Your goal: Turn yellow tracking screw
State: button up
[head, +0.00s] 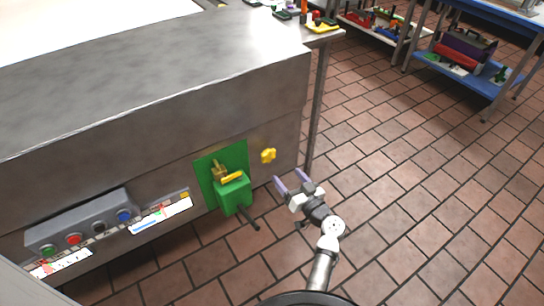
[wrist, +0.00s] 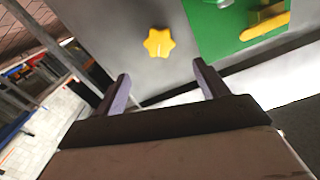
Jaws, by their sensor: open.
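The yellow tracking screw (head: 268,155) is a star-shaped knob on the grey metal side panel of the machine, right of a green plate. It also shows in the wrist view (wrist: 159,42), beyond the fingertips and between their lines. My gripper (head: 290,182) is open and empty, to the right of and a little below the knob in the head view. In the wrist view its two purple fingers (wrist: 160,75) stand wide apart and do not touch the knob.
A green box (head: 233,193) with a yellow handle and a dark lever sits left of the knob. A control box (head: 85,228) with several coloured buttons is farther left. Tool shelves (head: 465,62) stand at the back right. The tiled floor (head: 400,170) right of the machine is clear.

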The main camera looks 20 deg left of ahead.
aim_at(270, 156)
jog(key=p+x, duration=0.2)
jog(key=x, duration=0.8)
jog(key=shift+w+a, duration=0.2)
jog(key=c, duration=1)
jog(key=shift+b, duration=0.35)
